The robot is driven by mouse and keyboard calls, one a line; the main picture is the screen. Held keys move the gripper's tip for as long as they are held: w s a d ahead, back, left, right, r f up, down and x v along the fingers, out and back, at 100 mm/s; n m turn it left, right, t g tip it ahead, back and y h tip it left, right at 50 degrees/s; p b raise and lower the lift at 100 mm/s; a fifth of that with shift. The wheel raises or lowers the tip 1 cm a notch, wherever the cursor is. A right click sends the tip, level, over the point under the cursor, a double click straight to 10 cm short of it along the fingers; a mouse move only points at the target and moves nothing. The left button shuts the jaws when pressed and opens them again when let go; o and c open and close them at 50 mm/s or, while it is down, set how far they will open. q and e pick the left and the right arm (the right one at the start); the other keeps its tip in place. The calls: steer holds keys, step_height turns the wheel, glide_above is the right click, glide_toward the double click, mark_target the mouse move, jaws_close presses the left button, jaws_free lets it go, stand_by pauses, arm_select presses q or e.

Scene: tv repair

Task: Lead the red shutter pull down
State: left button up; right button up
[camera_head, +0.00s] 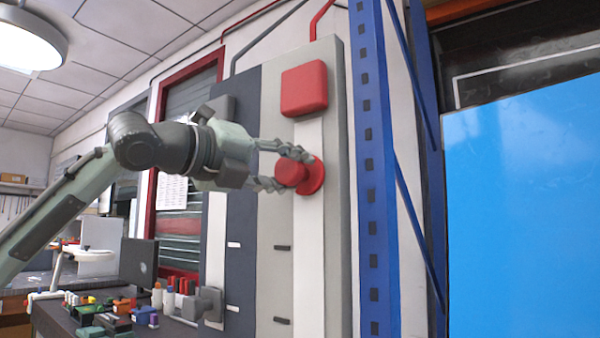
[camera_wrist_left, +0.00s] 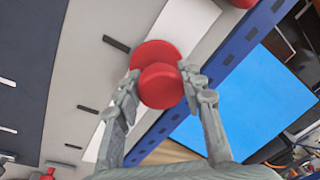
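The red shutter pull (camera_head: 292,174) is a round knob on a wider red disc, set on a white vertical strip of a wall panel (camera_head: 275,215). My left gripper (camera_head: 288,170) reaches it from the left, one finger above the knob and one below. In the left wrist view the knob (camera_wrist_left: 161,86) sits between the two fingertips (camera_wrist_left: 160,82), which appear to touch its sides, so the gripper looks shut on it. My right gripper is in neither view.
A red rounded box (camera_head: 304,88) sits above the pull on the same strip. A blue upright (camera_head: 370,200) stands just right of the panel. A bench with small parts and a dark monitor (camera_head: 139,262) stands at lower left. A red-framed shutter (camera_head: 190,105) is behind my arm.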

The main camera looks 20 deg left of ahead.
arm_select(q)
steer(key=c, duration=0.4)
steer(key=shift+c, duration=0.2)
steer(key=shift+f+b, duration=0.75)
steer(key=shift+f, duration=1.35)
steer(key=shift+f, duration=0.1)
steer(key=shift+f+b, duration=0.75)
steer(key=shift+f, duration=1.15)
steer(key=shift+f+b, duration=0.75)
steer(key=shift+f, duration=1.35)
